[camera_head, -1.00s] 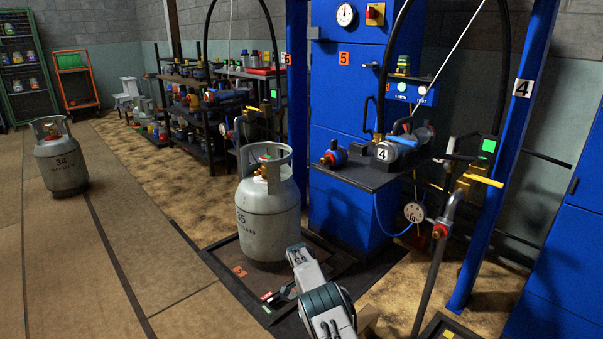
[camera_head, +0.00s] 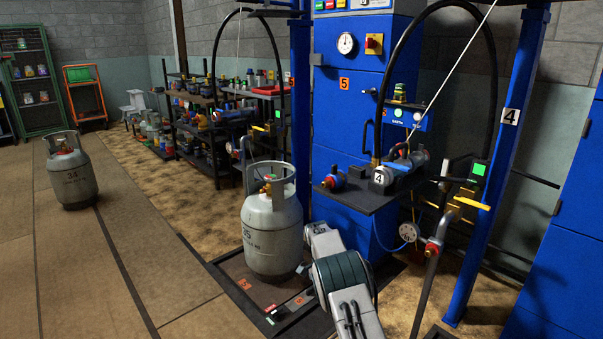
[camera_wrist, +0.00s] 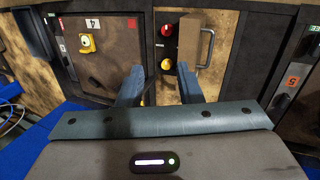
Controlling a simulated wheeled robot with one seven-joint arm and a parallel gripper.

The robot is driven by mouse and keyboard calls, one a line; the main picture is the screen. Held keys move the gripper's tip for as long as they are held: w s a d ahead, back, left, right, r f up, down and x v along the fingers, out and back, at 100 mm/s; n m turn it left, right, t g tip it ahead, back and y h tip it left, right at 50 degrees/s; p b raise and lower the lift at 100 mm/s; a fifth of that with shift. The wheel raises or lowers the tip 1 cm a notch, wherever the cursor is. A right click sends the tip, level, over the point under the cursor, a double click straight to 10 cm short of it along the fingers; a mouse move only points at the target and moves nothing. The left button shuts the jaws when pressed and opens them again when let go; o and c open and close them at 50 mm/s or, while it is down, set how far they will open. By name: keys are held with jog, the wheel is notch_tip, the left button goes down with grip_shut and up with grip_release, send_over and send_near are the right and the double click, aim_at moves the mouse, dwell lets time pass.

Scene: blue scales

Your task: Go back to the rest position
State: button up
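My arm (camera_head: 338,268) shows in the head view at the bottom centre, just right of the grey gas cylinder 35 (camera_head: 272,232). The cylinder stands upright on a dark floor platform (camera_head: 222,272). My gripper's fingers cannot be made out in the head view. In the wrist view my gripper (camera_wrist: 160,74) has its two blue-grey fingers apart, with nothing held between them. Behind the fingers are dark floor panels and a small box with red and yellow knobs (camera_wrist: 167,46).
A blue cabinet (camera_head: 345,100) stands behind the cylinder, with a dark shelf and valve fittings (camera_head: 405,168). A blue post (camera_head: 485,210) and pipe with yellow handle (camera_head: 472,203) are at right. Cylinder 34 (camera_head: 72,180) stands on the left floor, with open floor around it.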

jog(key=s+d+r+n+t+y+p, duration=0.15)
jog(key=s+r+p, duration=0.3)
jog(key=r, duration=0.85)
jog(key=s+d+r+n+p, duration=0.15)
jog(key=s+r+p, duration=0.35)
jog(key=r, duration=0.8)
jog(key=s+d+r+t+y+p, duration=0.15)
jog(key=s+r+p, duration=0.35)
jog(key=r, duration=0.9)
jog(key=s+r+n+t+p, duration=0.1)
jog(key=s+r+n+p, duration=0.1)
jog(key=s+r+p, duration=0.6)
jog(key=s+d+r+n+t+p, duration=0.1)
jog(key=s+r+n+t+p, duration=0.1)
jog(key=s+r+p, duration=0.7)
jog(key=s+r+n, duration=0.1)
jog(key=s, duration=0.7)
jog(key=shift+d+r+h, duration=0.15)
jog(key=shift+r+h, duration=0.1)
jog(key=shift+h, duration=0.05)
